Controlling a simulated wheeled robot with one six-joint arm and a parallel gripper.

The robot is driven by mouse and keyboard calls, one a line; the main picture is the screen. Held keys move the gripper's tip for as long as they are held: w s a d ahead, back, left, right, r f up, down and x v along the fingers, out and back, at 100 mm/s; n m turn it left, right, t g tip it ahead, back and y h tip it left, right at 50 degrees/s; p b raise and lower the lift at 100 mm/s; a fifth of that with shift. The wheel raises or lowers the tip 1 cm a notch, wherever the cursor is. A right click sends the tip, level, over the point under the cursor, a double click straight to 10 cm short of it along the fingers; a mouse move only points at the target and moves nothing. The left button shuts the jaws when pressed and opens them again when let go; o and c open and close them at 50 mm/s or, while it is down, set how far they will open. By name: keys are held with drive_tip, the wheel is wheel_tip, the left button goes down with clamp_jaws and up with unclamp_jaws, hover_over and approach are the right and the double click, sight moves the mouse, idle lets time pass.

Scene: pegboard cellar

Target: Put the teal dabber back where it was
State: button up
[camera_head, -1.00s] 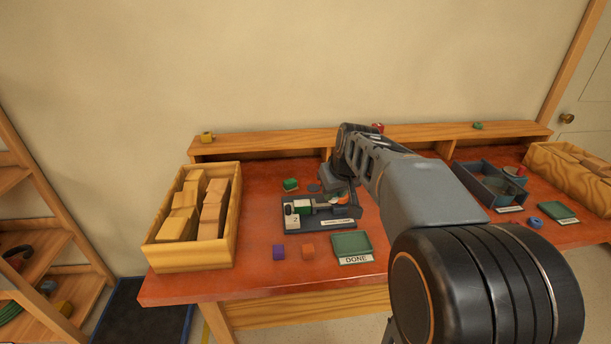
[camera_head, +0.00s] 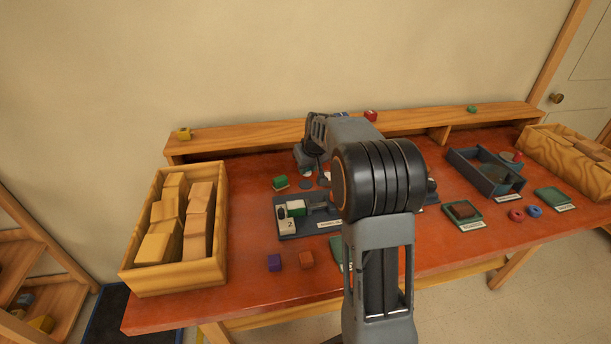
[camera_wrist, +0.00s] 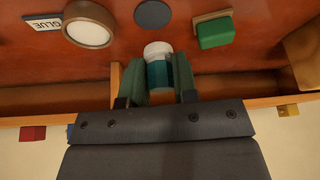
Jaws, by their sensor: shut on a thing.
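The teal dabber (camera_wrist: 157,73) shows in the wrist view, with a white end and a teal band. My gripper (camera_wrist: 160,80) is shut on it, with one green finger on each side. Its white end points toward the table. Beyond it lies a dark grey round disc (camera_wrist: 152,14), which looks clear of the dabber; the height between them cannot be told. In the head view my gripper is at the back of the red table (camera_head: 250,245), mostly hidden by my arm, near the grey disc (camera_head: 306,184).
A green block (camera_wrist: 214,33) on a wooden base and a round dish (camera_wrist: 89,24) by a GLUE label flank the disc. A wooden ledge (camera_head: 240,141) runs along the back. A wooden crate of blocks (camera_head: 131,270) stands at left, a grey fixture (camera_head: 287,228) in front.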

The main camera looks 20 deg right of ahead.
sight(306, 184)
drive_tip(key=shift+w+d+f, duration=0.2)
drive_tip(key=shift+w+f, duration=0.75)
drive_tip(key=shift+f, duration=0.3)
drive_tip(key=shift+w+f, duration=0.1)
drive_tip(key=shift+f, duration=1.5)
drive_tip(key=shift+f, duration=0.2)
drive_tip(key=o, duration=0.9)
drive_tip(key=shift+r, duration=0.1)
